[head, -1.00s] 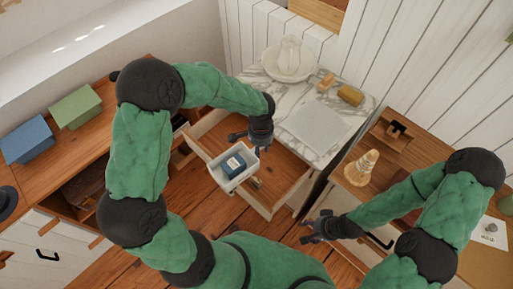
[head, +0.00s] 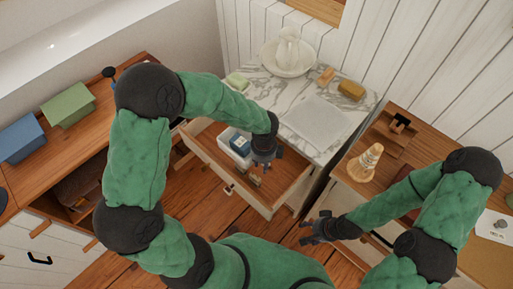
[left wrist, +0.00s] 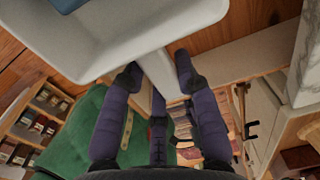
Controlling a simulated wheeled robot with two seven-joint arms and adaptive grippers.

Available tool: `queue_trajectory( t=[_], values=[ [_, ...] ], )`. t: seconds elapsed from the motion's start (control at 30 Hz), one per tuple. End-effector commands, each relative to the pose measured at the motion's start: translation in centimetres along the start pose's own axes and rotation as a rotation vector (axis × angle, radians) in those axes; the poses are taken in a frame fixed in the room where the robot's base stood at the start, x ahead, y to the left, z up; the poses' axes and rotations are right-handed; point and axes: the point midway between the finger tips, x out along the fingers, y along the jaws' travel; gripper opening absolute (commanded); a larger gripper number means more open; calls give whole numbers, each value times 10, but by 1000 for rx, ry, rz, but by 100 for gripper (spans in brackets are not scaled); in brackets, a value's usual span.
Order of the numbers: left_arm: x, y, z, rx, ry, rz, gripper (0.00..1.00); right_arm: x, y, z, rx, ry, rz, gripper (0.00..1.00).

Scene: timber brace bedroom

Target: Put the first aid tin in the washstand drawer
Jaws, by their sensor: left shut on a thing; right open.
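A small dark blue box (head: 239,144) with a pale mark sits in a white tray (head: 226,136). I cannot tell if it is the first aid tin. My left gripper (head: 262,164) is shut on a narrow white part of the tray, which shows between its fingers in the left wrist view (left wrist: 158,70). The tray is within the outline of the open washstand drawer (head: 207,164). I cannot tell if it touches the drawer floor. The box's corner (left wrist: 66,4) shows at the top of the left wrist view. My right gripper (head: 310,229) is open and empty, low at the right.
A bowl with a pitcher (head: 288,57), a soap-like green block (head: 237,82) and a sponge-like block (head: 351,90) stand on the marble washstand top (head: 280,98). A brown item lies in the drawer near my left gripper. Cabinets flank the washstand.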

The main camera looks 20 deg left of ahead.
Motion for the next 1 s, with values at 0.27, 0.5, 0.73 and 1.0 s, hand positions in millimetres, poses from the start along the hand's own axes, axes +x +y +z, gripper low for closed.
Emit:
queue_trajectory(
  t=[0.27, 0.5, 0.73, 1.0],
  values=[
    [23, -22, 38, 5, 0, 0, 0, 16, 6, -1, 0, 0, 0, 59],
    [45, -47, 81, 5, -1, -2, 0, 31, 11, -1, 0, 0, 0, 59],
    [80, -60, 104, 7, 0, 0, 0, 47, 17, -2, 0, 0, 0, 59],
    [92, -67, 114, 8, -1, -2, 0, 51, 18, -2, 0, 0, 0, 59]
  ],
)
